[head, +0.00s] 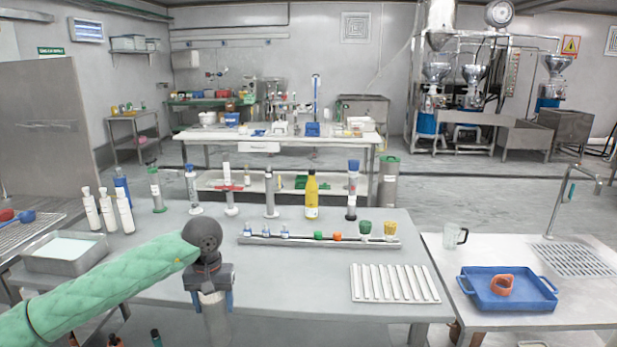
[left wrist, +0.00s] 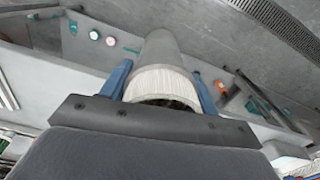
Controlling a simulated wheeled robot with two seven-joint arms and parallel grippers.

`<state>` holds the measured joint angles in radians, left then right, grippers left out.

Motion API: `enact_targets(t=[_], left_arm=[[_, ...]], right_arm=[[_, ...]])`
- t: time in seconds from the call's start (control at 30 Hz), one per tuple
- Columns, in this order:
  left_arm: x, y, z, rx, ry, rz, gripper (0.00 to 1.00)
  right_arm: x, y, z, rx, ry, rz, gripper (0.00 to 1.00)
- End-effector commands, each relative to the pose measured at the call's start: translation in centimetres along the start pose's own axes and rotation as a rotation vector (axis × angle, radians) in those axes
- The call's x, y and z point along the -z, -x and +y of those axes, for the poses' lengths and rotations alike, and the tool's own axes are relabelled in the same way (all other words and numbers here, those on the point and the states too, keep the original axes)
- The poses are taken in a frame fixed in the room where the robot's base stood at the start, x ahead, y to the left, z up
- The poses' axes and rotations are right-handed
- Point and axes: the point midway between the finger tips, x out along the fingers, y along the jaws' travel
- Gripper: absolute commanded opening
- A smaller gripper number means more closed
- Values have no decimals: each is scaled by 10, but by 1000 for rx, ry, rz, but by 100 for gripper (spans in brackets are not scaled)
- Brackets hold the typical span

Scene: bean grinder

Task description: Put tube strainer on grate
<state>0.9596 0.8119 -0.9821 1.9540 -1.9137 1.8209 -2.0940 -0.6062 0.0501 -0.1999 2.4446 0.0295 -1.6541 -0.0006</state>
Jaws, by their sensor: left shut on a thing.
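My left gripper (head: 208,298) points down at the front edge of the grey table, left of centre. Its blue fingers are shut on the tube strainer (head: 216,322), a grey cylinder with a pale top that hangs roughly upright below them. In the left wrist view the tube strainer (left wrist: 162,84) shows its whitish ribbed end between the two fingers (left wrist: 162,92); its far end is hard to make out. The white slatted grate (head: 395,283) lies flat and empty on the table, to the right of the gripper and apart from it. My right gripper is out of view.
A long rack (head: 318,242) with small caps and bottles lies behind the grate. Several bottles and cylinders, including a yellow bottle (head: 311,196), stand farther back. A metal tray (head: 64,252) is at the left. A blue tray (head: 508,290) is on the right table. Bare tabletop separates gripper and grate.

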Motion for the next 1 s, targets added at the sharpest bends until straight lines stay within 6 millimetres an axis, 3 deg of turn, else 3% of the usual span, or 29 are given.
enact_targets(t=[0.23,0.4,0.6,1.0], left_arm=[[-55,-66,16,1,-64,-5,29],[-80,-101,18,0,-74,-3,29],[-90,-117,17,1,-72,-1,29],[-90,-117,17,2,-73,3,29]], right_arm=[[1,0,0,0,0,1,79],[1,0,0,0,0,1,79],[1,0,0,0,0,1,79],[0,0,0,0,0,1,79]])
